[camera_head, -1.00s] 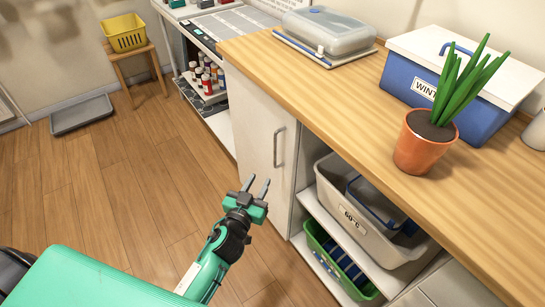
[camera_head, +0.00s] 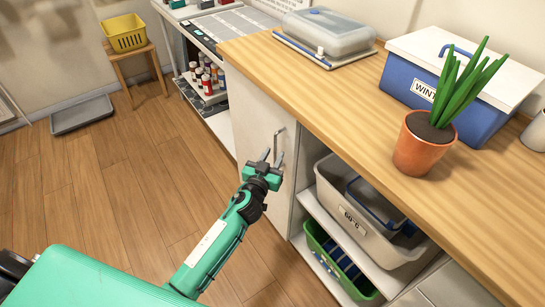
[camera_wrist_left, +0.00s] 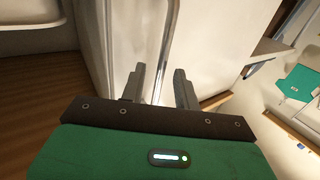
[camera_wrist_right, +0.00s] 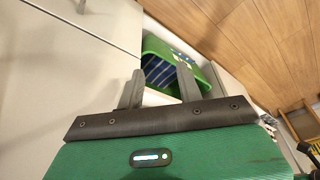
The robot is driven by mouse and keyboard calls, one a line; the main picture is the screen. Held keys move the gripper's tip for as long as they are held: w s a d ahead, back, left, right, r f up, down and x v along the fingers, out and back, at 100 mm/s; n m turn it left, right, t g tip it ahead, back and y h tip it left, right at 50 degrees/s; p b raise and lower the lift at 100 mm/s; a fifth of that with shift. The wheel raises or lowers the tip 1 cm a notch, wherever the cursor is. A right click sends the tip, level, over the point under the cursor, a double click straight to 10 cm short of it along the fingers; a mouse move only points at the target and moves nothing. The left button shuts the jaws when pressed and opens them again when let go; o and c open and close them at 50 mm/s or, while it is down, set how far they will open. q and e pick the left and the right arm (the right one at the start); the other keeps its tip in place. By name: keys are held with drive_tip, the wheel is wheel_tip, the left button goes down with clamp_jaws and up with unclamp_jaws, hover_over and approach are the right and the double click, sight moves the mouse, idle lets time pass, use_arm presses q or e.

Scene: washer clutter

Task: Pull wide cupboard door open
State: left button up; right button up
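The cupboard door (camera_head: 252,125) is a pale, flat panel under the left part of the wooden worktop, and it looks shut. Its vertical metal bar handle (camera_head: 279,142) is near the door's right edge. My left gripper (camera_head: 273,158) is open at the handle's height. In the left wrist view the handle (camera_wrist_left: 167,45) runs down between the two spread fingers (camera_wrist_left: 159,88); contact cannot be told. The gripper hides the handle's lower part in the head view. My right gripper (camera_wrist_right: 160,88) is open and empty, in front of a shelf; it is not in the head view.
Right of the door, open shelves hold a grey bin (camera_head: 350,222) and a green basket (camera_head: 318,240). A potted plant (camera_head: 424,141), blue box (camera_head: 440,95) and lidded container (camera_head: 328,32) stand on the worktop. The wooden floor (camera_head: 120,205) left of the door is clear.

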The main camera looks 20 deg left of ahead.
use_arm(q)
drive_tip(key=shift+c, duration=0.2)
clamp_jaws()
